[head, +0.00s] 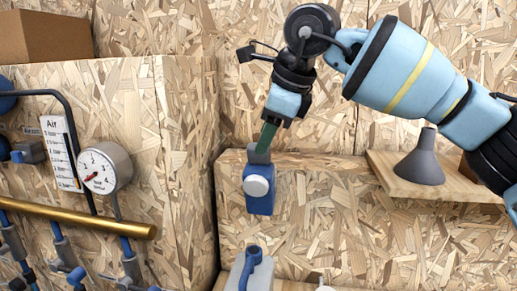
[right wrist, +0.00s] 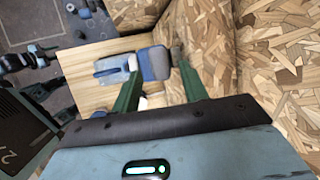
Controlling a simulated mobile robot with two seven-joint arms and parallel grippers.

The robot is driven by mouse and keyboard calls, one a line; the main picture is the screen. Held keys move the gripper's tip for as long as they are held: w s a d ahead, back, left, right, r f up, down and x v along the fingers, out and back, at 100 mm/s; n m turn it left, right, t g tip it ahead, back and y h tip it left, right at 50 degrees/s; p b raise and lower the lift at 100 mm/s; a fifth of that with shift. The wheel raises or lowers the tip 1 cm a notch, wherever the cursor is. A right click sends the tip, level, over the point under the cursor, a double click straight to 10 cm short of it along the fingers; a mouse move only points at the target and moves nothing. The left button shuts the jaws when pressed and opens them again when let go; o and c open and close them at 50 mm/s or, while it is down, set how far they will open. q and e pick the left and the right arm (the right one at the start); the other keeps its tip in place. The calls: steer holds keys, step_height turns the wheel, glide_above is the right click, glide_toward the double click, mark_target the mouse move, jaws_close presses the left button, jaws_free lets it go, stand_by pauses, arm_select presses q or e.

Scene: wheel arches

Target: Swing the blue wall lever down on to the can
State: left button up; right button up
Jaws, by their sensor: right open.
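The blue wall lever (head: 259,203) hangs on the chipboard wall, with a round white cap on its front and a grey upper end. In the right wrist view the lever (right wrist: 155,63) lies just ahead of my fingertips. The can (head: 246,272) is pale grey with a blue handle and stands below the lever, partly cut off by the frame; it also shows in the right wrist view (right wrist: 108,72). My right gripper (head: 265,145) is open, its green fingers pointing down at the grey upper end. Whether they touch it I cannot tell.
A grey funnel (head: 420,160) stands on a wooden shelf (head: 400,183) at the right. A gauge (head: 104,168), a brass pipe (head: 75,217) and blue valves are on the left wall. A cardboard box (head: 42,38) sits at top left. The wall juts out left of the lever.

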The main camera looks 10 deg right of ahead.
mark_target(259, 165)
steer(key=shift+x, duration=2.3)
steer(key=shift+r, duration=0.1)
jaws_close()
